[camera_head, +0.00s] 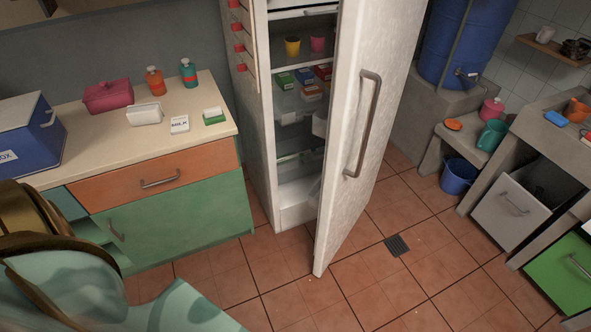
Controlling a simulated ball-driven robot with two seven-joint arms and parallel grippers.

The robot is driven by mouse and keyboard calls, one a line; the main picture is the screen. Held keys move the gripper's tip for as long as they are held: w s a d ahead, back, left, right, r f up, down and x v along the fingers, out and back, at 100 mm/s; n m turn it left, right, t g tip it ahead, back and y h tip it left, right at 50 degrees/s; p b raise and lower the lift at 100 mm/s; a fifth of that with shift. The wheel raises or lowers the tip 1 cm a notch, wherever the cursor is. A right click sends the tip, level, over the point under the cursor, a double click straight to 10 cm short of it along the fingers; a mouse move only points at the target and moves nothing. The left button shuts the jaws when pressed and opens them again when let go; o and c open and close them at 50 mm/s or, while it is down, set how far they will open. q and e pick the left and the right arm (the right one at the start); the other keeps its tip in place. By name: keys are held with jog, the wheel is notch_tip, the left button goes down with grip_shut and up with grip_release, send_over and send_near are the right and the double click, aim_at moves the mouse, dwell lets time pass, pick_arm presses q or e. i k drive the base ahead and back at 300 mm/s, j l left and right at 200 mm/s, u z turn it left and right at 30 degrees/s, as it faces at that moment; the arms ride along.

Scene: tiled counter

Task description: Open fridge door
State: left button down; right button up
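The fridge (256,120) stands in the upper middle, a tall cabinet with shelves inside. Its white door (340,205) is swung well open toward me, with a grey bar handle (364,125) on its outer face. Inside, a yellow cup (292,46), a pink cup (317,43) and several small boxes (285,80) stand on shelves. The door's far side hides part of the interior. Parts of what looks like my own body show at the lower left. Neither of my grippers shows, and nothing is seen touching the handle.
Tiled floor (400,285) before the door is clear.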

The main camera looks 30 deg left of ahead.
aim_at(376, 41)
jog(key=j+u, duration=0.35)
jog(key=i+j+u, duration=0.2)
jog(key=j+u, duration=0.15)
jog(key=j, duration=0.15)
